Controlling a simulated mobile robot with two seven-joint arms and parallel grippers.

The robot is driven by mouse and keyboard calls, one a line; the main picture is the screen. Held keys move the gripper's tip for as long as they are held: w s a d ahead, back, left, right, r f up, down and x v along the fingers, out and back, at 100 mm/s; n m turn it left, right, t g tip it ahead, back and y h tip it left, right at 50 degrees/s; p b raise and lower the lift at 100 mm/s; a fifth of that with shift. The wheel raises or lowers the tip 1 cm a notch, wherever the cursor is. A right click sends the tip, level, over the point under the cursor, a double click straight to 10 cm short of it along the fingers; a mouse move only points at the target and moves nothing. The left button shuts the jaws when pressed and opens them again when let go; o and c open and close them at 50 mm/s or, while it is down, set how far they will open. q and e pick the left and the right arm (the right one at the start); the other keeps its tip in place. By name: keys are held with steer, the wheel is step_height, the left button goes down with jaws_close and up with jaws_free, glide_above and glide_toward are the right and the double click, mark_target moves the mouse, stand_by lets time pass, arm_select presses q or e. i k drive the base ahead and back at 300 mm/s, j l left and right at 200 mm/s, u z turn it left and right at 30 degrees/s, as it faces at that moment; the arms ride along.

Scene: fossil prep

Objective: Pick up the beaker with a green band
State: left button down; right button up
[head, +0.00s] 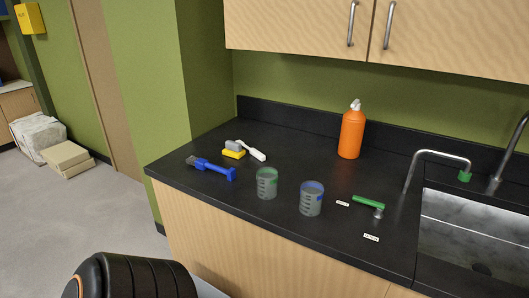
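The beaker with a green band (266,184) stands upright on the black counter (300,160), near its front edge. It is clear, with the green band around its upper part. A similar beaker with a blue band (312,200) stands just to its right, a small gap apart. Neither of my grippers shows in the head view. A dark ribbed rounded part, probably mine, shows at the bottom left, well short of the counter.
A blue tool (211,168), a yellow and grey block (233,149) and a white brush (251,150) lie left of the beakers. An orange bottle (352,132) stands behind. A green-handled tool (369,204), small labels and a sink (470,235) are right. Cabinets (300,25) hang above.

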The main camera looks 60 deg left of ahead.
mark_target(267, 183)
steer(key=u, duration=1.8)
